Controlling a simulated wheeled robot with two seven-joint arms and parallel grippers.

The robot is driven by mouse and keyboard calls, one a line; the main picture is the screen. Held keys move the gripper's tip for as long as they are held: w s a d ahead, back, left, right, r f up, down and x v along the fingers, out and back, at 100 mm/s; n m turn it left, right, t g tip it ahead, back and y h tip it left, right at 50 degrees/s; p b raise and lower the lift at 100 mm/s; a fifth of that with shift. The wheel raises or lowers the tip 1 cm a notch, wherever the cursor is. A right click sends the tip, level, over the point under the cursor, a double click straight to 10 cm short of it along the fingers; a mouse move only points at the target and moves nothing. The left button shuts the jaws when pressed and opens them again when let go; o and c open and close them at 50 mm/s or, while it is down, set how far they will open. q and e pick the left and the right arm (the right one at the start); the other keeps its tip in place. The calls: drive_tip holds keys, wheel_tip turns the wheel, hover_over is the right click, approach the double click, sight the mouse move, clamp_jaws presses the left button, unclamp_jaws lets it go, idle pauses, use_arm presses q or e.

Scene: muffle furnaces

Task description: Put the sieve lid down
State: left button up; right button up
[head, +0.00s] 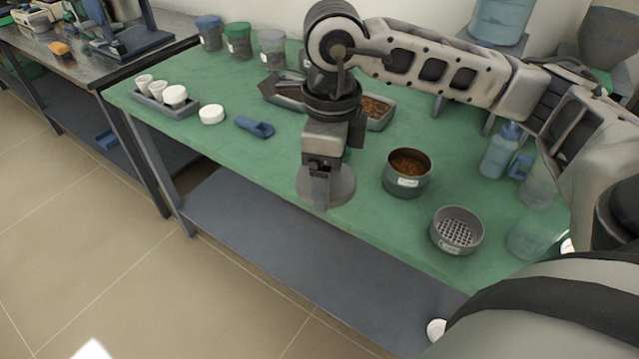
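The sieve lid (341,188) is a round grey disc in the head view, close to the table's front edge. My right gripper (320,186) points down at it, and its fingers appear shut on the lid's middle, hiding that part. Whether the lid touches the green table top (250,165) is hard to tell. A grey sieve pan filled with brown material (407,163) stands to the right of the lid. An empty sieve with a mesh bottom (458,231) stands further right and nearer. My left gripper is not in view.
A blue scoop (254,127), a white cap (211,114) and a tray with white crucibles (177,108) lie to the left. Trays with brown material (374,112) are behind my arm. Bottles (499,150) stand at right. The table's front left is clear.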

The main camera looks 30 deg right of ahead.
sight(349, 176)
drive_tip(key=m, duration=0.3)
drive_tip(key=shift+s+d+m, duration=0.25)
drive_tip(key=shift+d+m, duration=0.05)
drive_tip(key=shift+d, duration=0.05)
drive_tip(key=m, duration=0.4)
drive_tip(key=d+m, duration=0.1)
drive_tip(key=m, duration=0.1)
drive_tip(key=shift+s+r+b, duration=0.1)
drive_tip(key=shift+s+b, duration=0.25)
drive_tip(key=m, duration=0.4)
drive_tip(key=d+m, duration=0.1)
drive_tip(key=m, duration=0.1)
drive_tip(key=shift+s+r, duration=0.2)
drive_tip(key=shift+s, duration=0.1)
drive_tip(key=shift+w+d+f, duration=0.1)
drive_tip(key=shift+w, duration=0.2)
drive_tip(key=w+d+f, duration=0.1)
drive_tip(key=w+f, duration=0.2)
drive_tip(key=w, duration=0.1)
drive_tip(key=w+d+f, duration=0.1)
drive_tip(key=w+f, duration=0.1)
drive_tip(key=w, duration=0.2)
drive_tip(key=w+d+f+p, duration=0.1)
drive_tip(key=w+f, duration=0.2)
drive_tip(key=w, duration=0.1)
drive_tip(key=shift+f, duration=0.3)
drive_tip(key=shift+w+d+f, duration=0.2)
drive_tip(key=shift+w+f, duration=0.25)
drive_tip(key=shift+f, duration=1.65)
drive_tip(key=shift+f, duration=0.1)
